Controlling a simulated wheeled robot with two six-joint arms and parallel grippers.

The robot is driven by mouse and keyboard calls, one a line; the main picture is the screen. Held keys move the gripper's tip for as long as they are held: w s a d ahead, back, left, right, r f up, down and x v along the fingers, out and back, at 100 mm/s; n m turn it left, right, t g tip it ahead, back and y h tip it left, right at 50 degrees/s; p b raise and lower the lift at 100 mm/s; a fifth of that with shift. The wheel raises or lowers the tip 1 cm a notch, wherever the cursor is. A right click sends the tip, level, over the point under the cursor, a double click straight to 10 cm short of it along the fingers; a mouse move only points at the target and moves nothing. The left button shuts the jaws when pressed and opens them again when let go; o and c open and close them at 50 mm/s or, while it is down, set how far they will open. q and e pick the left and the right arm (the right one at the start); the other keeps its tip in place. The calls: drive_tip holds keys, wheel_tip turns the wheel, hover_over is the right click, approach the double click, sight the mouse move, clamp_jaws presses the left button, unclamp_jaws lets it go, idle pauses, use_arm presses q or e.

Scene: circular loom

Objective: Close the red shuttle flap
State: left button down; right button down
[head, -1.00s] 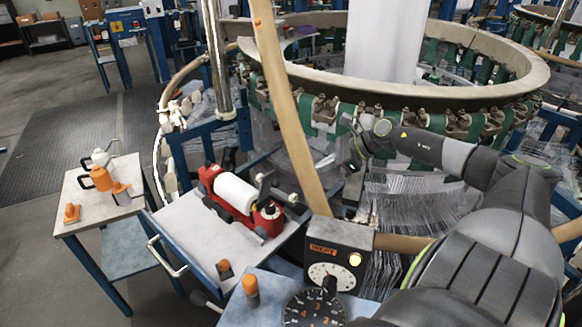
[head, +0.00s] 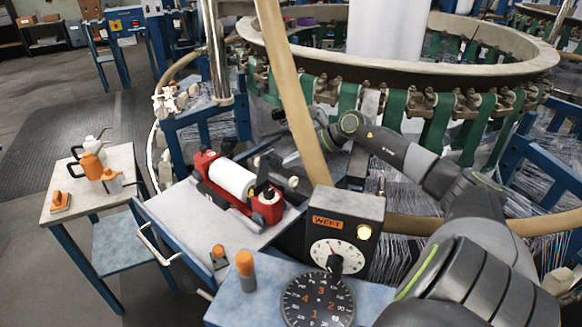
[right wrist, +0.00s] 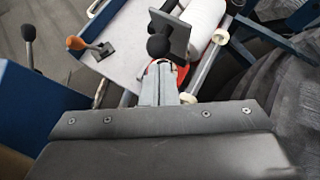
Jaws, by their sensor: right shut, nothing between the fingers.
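The red shuttle (head: 211,181) sits on the grey-topped table with a white roll (head: 232,178) lying in it. At its right end a grey plate, seemingly the flap (head: 264,168), stands up; a dark knob shows near it. In the right wrist view the grey plate (right wrist: 176,35) stands tilted just beyond my fingertips, with a round black knob (right wrist: 158,47) in front of them. My right gripper (head: 290,158) is shut and empty, just right of the plate; a slanted beam partly hides it. I cannot tell whether it touches. My left gripper is not in view.
A slanted tan beam (head: 290,90) passes between my camera and my right gripper. The WEFT box (head: 345,222) and a dial panel (head: 318,298) stand in front. The loom ring (head: 400,70) is behind. The shuttle table's left part (head: 180,205) is clear.

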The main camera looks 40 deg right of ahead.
drive_tip(key=shift+w+a+f, duration=0.15)
